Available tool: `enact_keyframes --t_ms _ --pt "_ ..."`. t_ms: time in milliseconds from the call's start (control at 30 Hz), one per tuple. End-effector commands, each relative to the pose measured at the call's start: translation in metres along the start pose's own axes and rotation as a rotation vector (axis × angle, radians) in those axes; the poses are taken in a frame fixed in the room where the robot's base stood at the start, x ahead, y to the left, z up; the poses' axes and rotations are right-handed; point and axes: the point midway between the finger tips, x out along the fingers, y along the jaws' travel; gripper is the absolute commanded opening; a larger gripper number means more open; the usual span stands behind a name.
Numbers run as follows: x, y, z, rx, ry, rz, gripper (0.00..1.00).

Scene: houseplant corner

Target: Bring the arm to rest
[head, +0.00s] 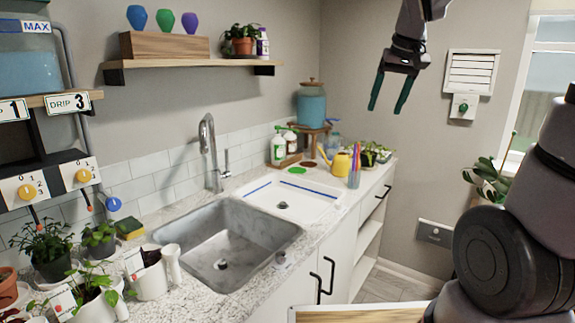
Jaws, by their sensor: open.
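My gripper (389,91) hangs in the air at the upper right in the head view, fingers pointing down. Its two dark green fingers are apart, with nothing between them. It is in front of the grey wall, above the level of the counter, and touches nothing. Part of my arm (510,245) fills the right side of the picture. The arm's run between that part and the gripper leaves the top of the frame.
A granite counter (322,222) with a steel sink (230,245) runs along the left wall. Potted plants (43,245) crowd its near left end. A wooden shelf (190,63) is above. A louvred vent (471,72) is right of the gripper. Air around the gripper looks clear.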

Motion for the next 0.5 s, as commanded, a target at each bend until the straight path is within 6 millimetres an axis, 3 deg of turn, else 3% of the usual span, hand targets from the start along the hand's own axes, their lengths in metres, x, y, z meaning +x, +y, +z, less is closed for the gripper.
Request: enact_keyframes --t_ms 33,200,400,500 --pt "-0.017 0.002 0.017 0.033 0.032 -0.011 0.68" --pt "-0.052 0.008 0.072 0.153 0.114 -0.057 0.68" --pt "-0.068 0.012 0.123 0.260 0.182 -0.108 0.68" --pt "-0.071 0.012 0.136 0.288 0.199 -0.124 0.68"
